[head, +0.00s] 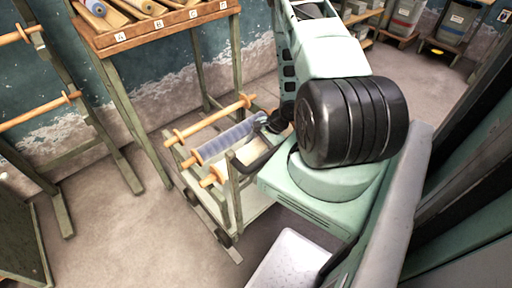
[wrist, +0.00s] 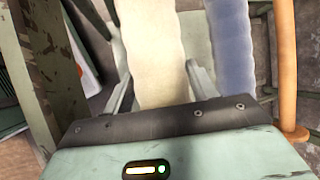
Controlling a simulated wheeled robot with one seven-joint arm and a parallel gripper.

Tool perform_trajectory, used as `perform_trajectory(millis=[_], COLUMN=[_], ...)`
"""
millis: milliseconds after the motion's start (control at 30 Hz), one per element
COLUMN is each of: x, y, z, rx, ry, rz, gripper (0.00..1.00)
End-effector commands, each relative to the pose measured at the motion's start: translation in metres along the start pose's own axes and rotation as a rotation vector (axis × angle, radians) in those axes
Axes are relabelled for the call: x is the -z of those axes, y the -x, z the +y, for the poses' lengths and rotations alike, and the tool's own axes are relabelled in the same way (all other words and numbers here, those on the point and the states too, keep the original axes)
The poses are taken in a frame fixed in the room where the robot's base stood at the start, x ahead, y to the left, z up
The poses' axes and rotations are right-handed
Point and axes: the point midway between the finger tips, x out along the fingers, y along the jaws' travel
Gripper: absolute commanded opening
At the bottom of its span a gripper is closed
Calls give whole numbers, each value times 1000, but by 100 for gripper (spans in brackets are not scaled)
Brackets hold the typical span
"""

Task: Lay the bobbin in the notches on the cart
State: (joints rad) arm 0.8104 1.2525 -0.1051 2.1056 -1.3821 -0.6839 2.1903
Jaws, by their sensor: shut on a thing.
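The cream bobbin (wrist: 152,50) runs between the two fingers of my gripper (wrist: 160,76), which is shut on it. In the head view the cream bobbin (head: 238,158) lies along the near side of the small green-framed cart (head: 231,219), its wooden end near the cart's end rail. I cannot tell whether it rests in the notches or is just above them. A blue bobbin (head: 228,142) lies beside it on the cart and shows on the right in the wrist view (wrist: 232,45). My arm hides the far end of the cart.
A bare wooden spindle (head: 213,120) lies on the cart's far side, parallel to the bobbins. A wooden lettered rack (head: 160,31) with rolls stands behind. A frame with wooden rods (head: 40,111) stands at left. The floor left of the cart is clear.

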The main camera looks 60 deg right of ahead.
Motion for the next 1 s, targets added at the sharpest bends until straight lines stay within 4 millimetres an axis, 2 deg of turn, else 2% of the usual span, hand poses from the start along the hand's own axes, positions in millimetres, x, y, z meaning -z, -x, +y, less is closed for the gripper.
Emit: perform_trajectory(millis=[1000], x=[11], y=[-21], z=[8], rx=[1], ry=[-1], rz=[0], gripper=[20])
